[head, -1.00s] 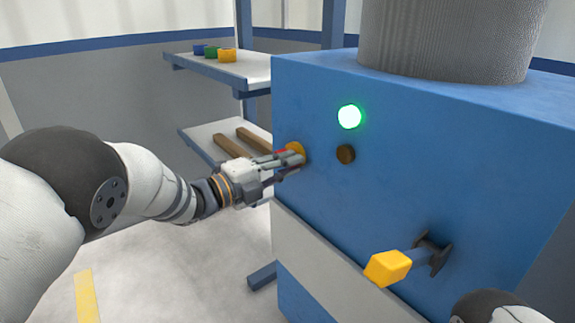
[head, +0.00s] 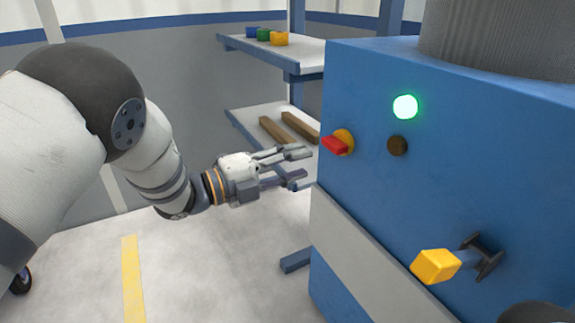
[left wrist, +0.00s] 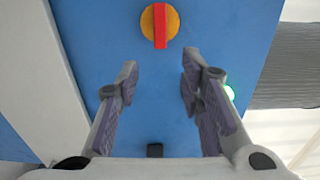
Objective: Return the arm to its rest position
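My left gripper (head: 298,168) is open and empty, a little left of the blue machine (head: 450,180) and apart from it. The red knob (head: 335,145) on its yellow disc sits on the machine's face, just right of and above my fingertips. In the left wrist view the red knob (left wrist: 160,26) lies beyond my two spread fingers (left wrist: 157,85), with nothing between them. A green lamp (head: 405,107) glows on the machine, with a dark round button (head: 397,146) below it. My right gripper is not in view; only a dark part of my right arm shows at the bottom right corner.
A yellow-ended handle (head: 436,266) juts from the machine's lower front. A shelf (head: 300,66) behind holds blue, green and yellow blocks; a lower shelf (head: 245,118) holds two brown bars (head: 275,131). The floor (head: 200,255) below my left arm is mostly clear.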

